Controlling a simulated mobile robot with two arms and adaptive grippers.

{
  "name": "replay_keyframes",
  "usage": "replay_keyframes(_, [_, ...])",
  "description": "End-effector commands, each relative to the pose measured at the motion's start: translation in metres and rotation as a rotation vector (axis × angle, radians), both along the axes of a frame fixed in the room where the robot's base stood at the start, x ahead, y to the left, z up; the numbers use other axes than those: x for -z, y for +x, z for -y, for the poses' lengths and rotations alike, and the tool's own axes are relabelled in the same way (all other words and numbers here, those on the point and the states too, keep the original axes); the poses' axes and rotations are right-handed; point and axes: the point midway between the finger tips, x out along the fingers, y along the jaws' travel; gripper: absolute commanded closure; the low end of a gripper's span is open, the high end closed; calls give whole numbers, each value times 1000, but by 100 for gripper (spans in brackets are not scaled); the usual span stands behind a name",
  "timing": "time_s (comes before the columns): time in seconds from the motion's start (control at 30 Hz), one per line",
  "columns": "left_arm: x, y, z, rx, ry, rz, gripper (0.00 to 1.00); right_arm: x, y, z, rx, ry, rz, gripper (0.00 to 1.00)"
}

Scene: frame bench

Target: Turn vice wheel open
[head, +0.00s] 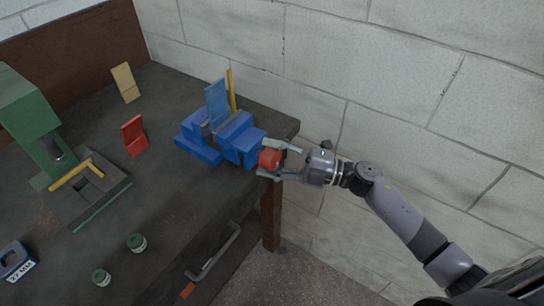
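The blue vice (239,127) stands at the right end of the dark bench. A blue plate (216,102) stands upright at its jaws; I cannot tell whether it is clamped. The red vice wheel (270,158) is on the vice's right side, by the bench edge. My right gripper (262,157) comes in from the right, with one finger above the wheel and one below. The fingers are apart with the wheel between them; I cannot tell whether both press on it. My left gripper is not in view.
A yellow bar (231,91) stands behind the vice. A red block (134,135) and a tan block (125,82) are left of it. A green press (34,115), green-sided cans (137,243) and a blue 27 MM block (16,262) are further left. A white block wall (400,60) is behind.

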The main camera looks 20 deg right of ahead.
Motion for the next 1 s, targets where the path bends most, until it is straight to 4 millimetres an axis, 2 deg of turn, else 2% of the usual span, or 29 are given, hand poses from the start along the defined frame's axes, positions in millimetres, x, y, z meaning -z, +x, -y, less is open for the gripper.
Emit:
replay_keyframes(0.17, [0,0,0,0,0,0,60,1,0,0,-2,-1,-2,36])
replay_keyframes(0.53, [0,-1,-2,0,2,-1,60,3,-4,6,-1,-3,-4,36])
replay_keyframes(0.67, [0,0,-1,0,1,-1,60,6,-14,22,0,-4,-7,36])
replay_keyframes(1.0, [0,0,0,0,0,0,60,13,-49,82,-1,-4,-6,36])
